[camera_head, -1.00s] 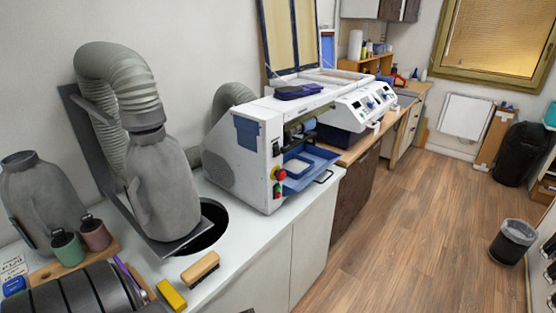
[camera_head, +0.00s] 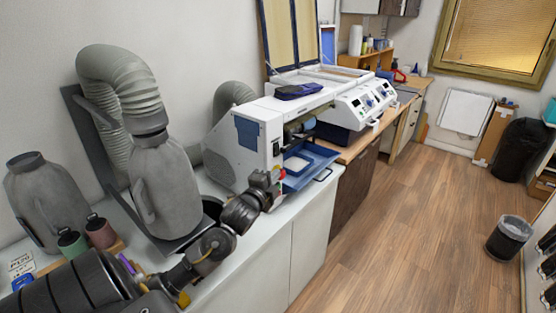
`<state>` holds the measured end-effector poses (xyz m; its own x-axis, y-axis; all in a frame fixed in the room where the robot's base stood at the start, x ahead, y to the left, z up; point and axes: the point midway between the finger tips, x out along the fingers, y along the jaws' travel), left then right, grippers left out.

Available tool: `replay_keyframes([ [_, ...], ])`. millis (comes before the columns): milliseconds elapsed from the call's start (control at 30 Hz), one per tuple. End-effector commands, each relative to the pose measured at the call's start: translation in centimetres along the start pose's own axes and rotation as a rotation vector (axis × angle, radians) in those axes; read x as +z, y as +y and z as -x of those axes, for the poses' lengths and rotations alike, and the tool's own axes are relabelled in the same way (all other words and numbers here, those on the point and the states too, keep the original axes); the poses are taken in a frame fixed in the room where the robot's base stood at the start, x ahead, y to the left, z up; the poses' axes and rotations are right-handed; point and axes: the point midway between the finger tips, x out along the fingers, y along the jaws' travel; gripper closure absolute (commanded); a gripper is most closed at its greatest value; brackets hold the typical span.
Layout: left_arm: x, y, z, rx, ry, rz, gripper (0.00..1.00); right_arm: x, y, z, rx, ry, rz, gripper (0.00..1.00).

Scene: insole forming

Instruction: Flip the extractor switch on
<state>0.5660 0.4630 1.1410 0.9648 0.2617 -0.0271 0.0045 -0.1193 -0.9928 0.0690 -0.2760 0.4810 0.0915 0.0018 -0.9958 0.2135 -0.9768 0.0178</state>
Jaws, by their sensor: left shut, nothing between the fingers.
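The white machine (camera_head: 230,165) stands on the counter, with a small dark switch (camera_head: 276,147) high on its front edge. I cannot tell whether this is the extractor switch or which way it is set. A red button (camera_head: 281,172) below it shows only in part, behind my gripper. My left gripper (camera_head: 272,180) is shut and empty, just in front of the machine's front edge, below the dark switch. It hides the lower controls, and I cannot tell if it touches them. My right gripper is not in view.
A grey extractor canister (camera_head: 162,190) with a ribbed hose (camera_head: 120,80) stands left of the machine, close to my arm. A blue tray (camera_head: 309,165) juts from the machine's front.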

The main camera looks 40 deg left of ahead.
Motion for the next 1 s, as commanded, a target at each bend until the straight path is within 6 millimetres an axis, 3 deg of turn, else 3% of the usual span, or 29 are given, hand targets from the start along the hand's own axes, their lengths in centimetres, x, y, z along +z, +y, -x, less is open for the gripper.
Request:
replay_keyframes([
  [267, 0.0, -0.2, -1.6, 0.002, -0.003, 0.002, 1.0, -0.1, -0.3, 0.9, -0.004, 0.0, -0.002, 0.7],
  [700, 0.0, -0.3, -10.3, 0.003, -0.002, 0.003, 1.0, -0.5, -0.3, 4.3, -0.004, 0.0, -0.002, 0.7],
  [1000, 3.4, 0.0, -10.9, 0.004, -0.001, 0.001, 1.0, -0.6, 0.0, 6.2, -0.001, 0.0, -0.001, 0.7],
])
